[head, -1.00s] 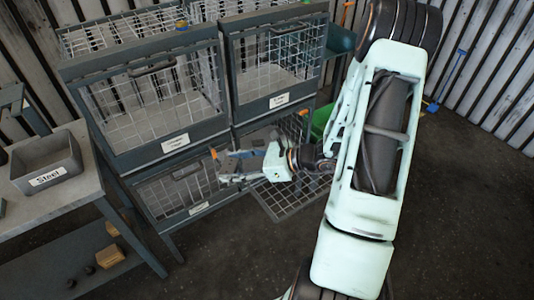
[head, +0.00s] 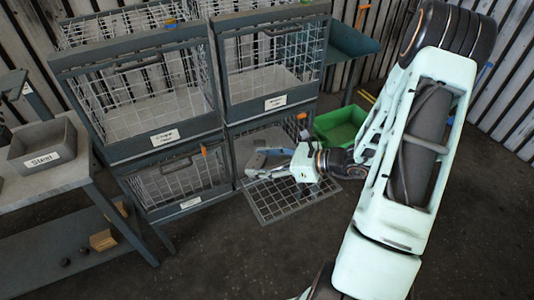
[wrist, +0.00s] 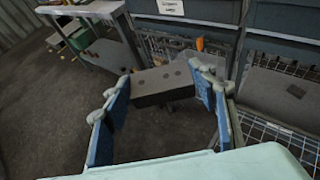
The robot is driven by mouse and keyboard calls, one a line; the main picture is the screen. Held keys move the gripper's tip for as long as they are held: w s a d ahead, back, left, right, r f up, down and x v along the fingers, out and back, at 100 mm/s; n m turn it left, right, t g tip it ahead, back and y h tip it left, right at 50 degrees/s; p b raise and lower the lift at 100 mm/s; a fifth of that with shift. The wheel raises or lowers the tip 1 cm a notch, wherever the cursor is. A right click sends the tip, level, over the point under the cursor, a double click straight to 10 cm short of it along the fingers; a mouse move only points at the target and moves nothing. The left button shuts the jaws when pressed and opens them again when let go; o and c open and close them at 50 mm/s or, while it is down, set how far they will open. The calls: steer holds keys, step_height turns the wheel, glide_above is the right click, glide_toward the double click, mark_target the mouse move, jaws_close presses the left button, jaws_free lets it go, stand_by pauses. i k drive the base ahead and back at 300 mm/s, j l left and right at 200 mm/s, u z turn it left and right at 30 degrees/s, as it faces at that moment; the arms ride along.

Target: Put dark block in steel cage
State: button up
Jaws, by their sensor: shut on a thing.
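My gripper (wrist: 165,92) is shut on the dark block (wrist: 163,86), a dark brick shape with small round holes in its top, held between the blue finger pads in the wrist view. In the head view, my gripper (head: 256,165) is in front of the open lower right cage, above its lowered mesh door (head: 290,203); the block is hard to make out there. The cage's inside also shows at the right of the wrist view (wrist: 272,92), with a small dark spot on its grey surface. The cage labels are too small to read surely, so I cannot tell which is steel.
The closed lower left cage (head: 180,184) has an orange latch. Two larger cages (head: 140,100) stand above. A grey bin (head: 45,146) labelled Steel sits on the left table. A green bin (head: 340,125) stands behind my gripper. The floor in front is clear.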

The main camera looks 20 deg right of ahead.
mark_target(243, 155)
steer(key=i+l, duration=0.1)
steer(key=l, duration=1.25)
steer(key=i+l, duration=0.2)
steer(key=l, duration=0.15)
steer(key=i+l, duration=0.2)
steer(key=l, duration=0.15)
steer(key=i+l+z, duration=0.1)
steer(key=l, duration=0.25)
steer(key=i, duration=0.1)
